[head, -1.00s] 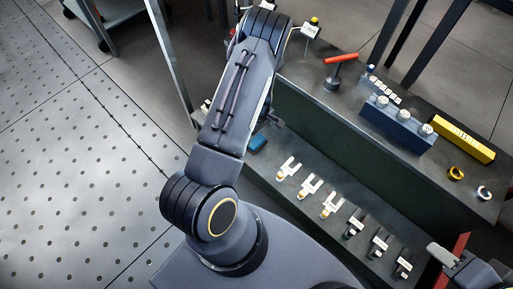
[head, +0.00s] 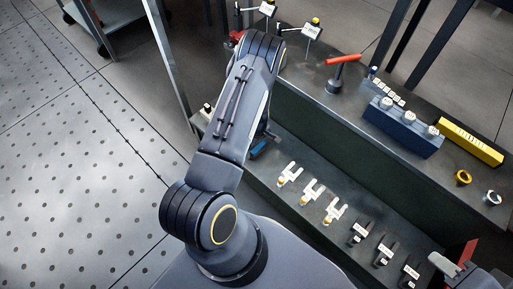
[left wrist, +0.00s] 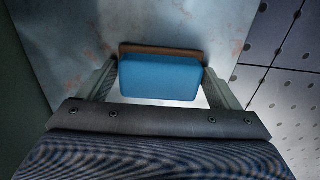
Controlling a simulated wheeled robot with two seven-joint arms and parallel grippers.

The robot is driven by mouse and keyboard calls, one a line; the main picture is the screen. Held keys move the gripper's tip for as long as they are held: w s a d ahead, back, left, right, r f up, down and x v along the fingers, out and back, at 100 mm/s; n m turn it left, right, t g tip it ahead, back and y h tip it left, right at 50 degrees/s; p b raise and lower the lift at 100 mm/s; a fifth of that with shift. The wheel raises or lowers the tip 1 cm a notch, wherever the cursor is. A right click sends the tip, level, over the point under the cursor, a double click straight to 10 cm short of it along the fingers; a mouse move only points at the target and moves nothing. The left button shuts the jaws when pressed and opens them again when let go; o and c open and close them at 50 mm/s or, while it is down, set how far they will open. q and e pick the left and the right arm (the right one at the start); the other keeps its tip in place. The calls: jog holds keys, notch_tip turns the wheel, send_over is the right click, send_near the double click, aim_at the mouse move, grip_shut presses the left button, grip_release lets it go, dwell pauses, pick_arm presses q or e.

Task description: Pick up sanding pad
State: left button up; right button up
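The sanding pad (left wrist: 160,80) is a blue block with a thin brown layer along its far edge, in the left wrist view. It also shows in the head view as a small blue patch (head: 258,149), partly covered by my left arm, on the lower shelf. My left gripper (left wrist: 160,77) is open, with one finger on each side of the pad. Narrow gaps seem to show beside it. In the head view my left arm hides most of this gripper. Part of my right gripper (head: 447,266) shows at the bottom right; its fingers are unclear.
The lower shelf (head: 290,222) carries several forked tools (head: 312,192) and dark clips (head: 361,232). The raised shelf holds a red-handled tool (head: 336,76), a blue block with white-topped parts (head: 402,127), a yellow bar (head: 470,143) and two rings.

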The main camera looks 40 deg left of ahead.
pick_arm(q)
jog(key=c, duration=0.6)
jog(key=shift+o, duration=0.2)
jog(key=shift+r, duration=0.5)
notch_tip(320, 180, up, 2)
jog(key=shift+r+p, duration=0.25)
jog(key=shift+p, duration=0.75)
jog(key=s+r, duration=0.1)
jog(key=s+a+r+p, duration=0.1)
jog(key=r, duration=0.1)
jog(key=s+a+r+p, duration=0.1)
jog(key=r, duration=0.1)
jog(key=shift+s+a+r, duration=0.15)
jog(key=shift+s+a, duration=0.05)
jog(key=shift+s, duration=0.1)
jog(key=s+a+r+p, duration=0.1)
jog(key=s+a+r, duration=0.3)
jog(key=s, duration=0.4)
jog(key=shift+s+a+r+p, duration=0.15)
jog(key=shift+a+p, duration=0.25)
jog(key=shift+a, duration=0.15)
